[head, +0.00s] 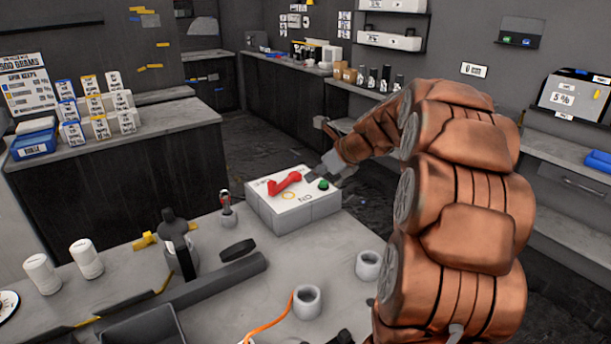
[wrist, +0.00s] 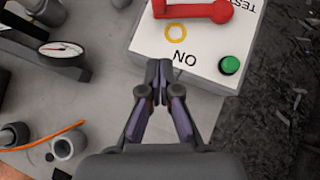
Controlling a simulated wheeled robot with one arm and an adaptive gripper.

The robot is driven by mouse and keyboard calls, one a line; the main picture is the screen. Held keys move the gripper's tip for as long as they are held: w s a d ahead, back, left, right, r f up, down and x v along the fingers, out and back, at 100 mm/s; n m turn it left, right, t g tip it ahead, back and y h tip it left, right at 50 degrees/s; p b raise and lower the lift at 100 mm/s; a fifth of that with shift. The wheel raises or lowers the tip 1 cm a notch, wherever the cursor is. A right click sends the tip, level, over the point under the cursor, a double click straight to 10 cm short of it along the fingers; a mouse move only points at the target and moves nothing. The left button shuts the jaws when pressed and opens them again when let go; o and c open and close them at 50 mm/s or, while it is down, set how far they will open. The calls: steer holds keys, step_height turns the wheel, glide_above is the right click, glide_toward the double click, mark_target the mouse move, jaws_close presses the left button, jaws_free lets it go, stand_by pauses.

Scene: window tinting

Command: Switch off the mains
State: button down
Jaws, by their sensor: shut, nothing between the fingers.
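The mains box (head: 292,212) is a pale box with a white top on the grey bench. It carries a red lever (head: 285,183), a green button (head: 323,184), a yellow ring (head: 288,195) and the word ON. In the wrist view, the red lever (wrist: 205,10) lies across the top edge of the picture and is partly cut off. The green button (wrist: 230,65) is at the right. My gripper (wrist: 159,72) is shut and empty. Its tips show by the box's edge near ON, apart from the lever; their height above the box is unclear.
A dial gauge (wrist: 62,49) lies left of my gripper in the wrist view. Grey cups (head: 307,302) and an orange cord (head: 270,325) are on the near bench. A small red-topped tool (head: 227,208) stands left of the box. Dark floor lies beyond the bench.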

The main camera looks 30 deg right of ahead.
mark_target(276, 187)
steer(key=p+x, duration=0.1)
steer(key=x, duration=0.6)
steer(key=shift+w+a+f, duration=0.15)
steer(key=shift+w, duration=0.05)
steer(key=w, duration=0.2)
steer(key=w+a, duration=0.1)
steer(key=shift+f+p, duration=0.25)
steer(key=shift+p, duration=0.1)
steer(key=shift+w+a, duration=0.3)
steer(key=shift+w, duration=0.3)
steer(key=shift+a+p, duration=0.1)
steer(key=shift+p, duration=0.25)
